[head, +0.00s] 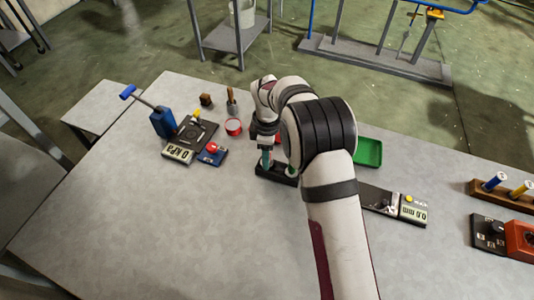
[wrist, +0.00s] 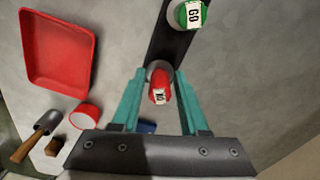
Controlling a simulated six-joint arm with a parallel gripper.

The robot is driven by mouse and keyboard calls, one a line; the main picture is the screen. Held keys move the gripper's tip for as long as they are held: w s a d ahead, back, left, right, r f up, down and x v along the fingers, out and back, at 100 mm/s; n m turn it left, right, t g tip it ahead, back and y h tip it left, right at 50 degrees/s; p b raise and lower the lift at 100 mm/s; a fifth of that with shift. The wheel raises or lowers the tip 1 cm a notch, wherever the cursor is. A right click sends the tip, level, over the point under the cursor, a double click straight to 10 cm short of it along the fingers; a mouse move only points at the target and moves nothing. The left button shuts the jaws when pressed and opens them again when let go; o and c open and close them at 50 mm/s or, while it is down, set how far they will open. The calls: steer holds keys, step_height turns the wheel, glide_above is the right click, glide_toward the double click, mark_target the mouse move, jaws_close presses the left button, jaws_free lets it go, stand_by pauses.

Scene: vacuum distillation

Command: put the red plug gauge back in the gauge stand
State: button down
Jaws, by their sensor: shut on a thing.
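The red plug gauge (wrist: 159,90), with a white label on its end, is between the teal fingers of my gripper (wrist: 157,79). My gripper is shut on it. The black gauge stand (wrist: 172,45) lies just under and beyond the red gauge, and a round grey part shows next to the gauge there. I cannot tell whether the gauge is in its hole or just above it. A green GO gauge (wrist: 188,14) stands in the stand's other end. In the head view, my gripper (head: 267,160) is low over the stand (head: 277,176), and my arm hides the gauges.
In the head view, a green tray (head: 368,152) and a gauge reading 0.0 mm (head: 413,209) are to the right. The front tabletop (head: 190,230) is clear.

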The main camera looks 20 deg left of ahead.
steer(key=shift+f, duration=0.5)
stand_by(0.8)
jaws_free()
stand_by(0.4)
stand_by(0.3)
steer(key=shift+r, duration=3.5)
